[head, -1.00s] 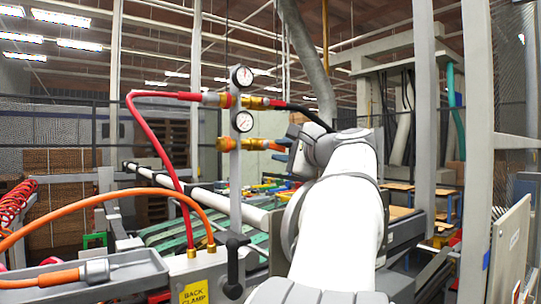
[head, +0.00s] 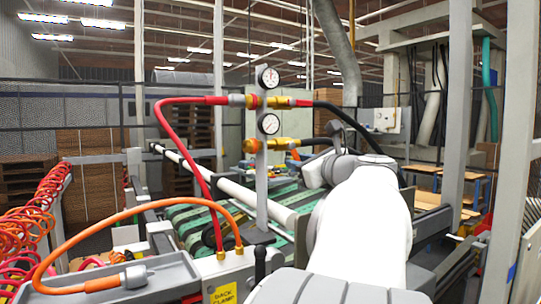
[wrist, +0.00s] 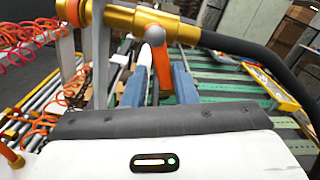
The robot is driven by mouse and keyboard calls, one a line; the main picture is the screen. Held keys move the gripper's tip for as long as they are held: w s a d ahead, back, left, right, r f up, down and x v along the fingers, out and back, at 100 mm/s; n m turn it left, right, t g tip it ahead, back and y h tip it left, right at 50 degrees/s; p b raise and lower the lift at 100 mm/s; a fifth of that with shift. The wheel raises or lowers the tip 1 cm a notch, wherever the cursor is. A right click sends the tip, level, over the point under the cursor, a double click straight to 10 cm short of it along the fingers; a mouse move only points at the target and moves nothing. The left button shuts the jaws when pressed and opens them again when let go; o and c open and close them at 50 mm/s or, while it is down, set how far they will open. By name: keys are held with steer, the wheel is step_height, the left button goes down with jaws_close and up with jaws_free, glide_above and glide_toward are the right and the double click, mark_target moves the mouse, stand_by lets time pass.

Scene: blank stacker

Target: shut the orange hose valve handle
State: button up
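The orange valve handle (wrist: 161,66) hangs down from a gold fitting (wrist: 150,22) in the wrist view. It slants slightly, its lower end toward the right. My gripper (wrist: 159,88) is open, with one blue finger on each side of the handle and visible gaps between. In the head view the gold fitting (head: 282,143) sits on the lower pipe of the grey post, and my gripper (head: 294,156) is just below and right of it. The handle is small there and partly hidden by my fingers.
Two gauges (head: 268,77) stand on the grey post (head: 262,190). A red hose (head: 170,140) and an orange hose (head: 100,222) curve at the left. A green-slatted conveyor (head: 190,215) lies behind.

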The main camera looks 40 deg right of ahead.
steer(key=m, duration=0.1)
steer(key=s+a+f+m, duration=0.1)
steer(key=m, duration=0.1)
steer(key=m+p, duration=0.1)
steer(key=m, duration=0.1)
steer(key=shift+s+a+f+g, duration=0.2)
steer(key=shift+a+f+g, duration=0.1)
steer(key=shift+a, duration=0.1)
stand_by(0.4)
steer(key=shift+a, duration=0.2)
steer(key=shift+w+a, duration=0.35)
steer(key=shift+a, duration=0.2)
